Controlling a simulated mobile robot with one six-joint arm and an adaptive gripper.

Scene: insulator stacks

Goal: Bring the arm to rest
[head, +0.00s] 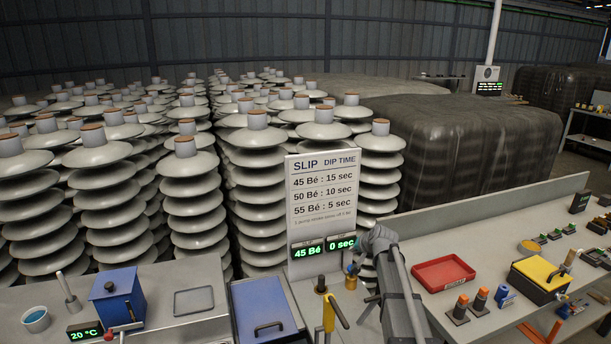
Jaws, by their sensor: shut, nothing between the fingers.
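My grey arm rises from the bottom right of the middle bench and bends over at its top. My gripper (357,262) hangs at its left end, shut and empty, just right of the dip time sign. It is small in the picture and its fingertips are hard to make out.
The slip dip time sign (322,200) with green displays stands close left of my gripper. Insulator stacks (190,200) crowd behind. A blue lidded box (265,310) and yellow-handled post (328,308) are left; a red tray (443,272) and yellow box (538,280) are right.

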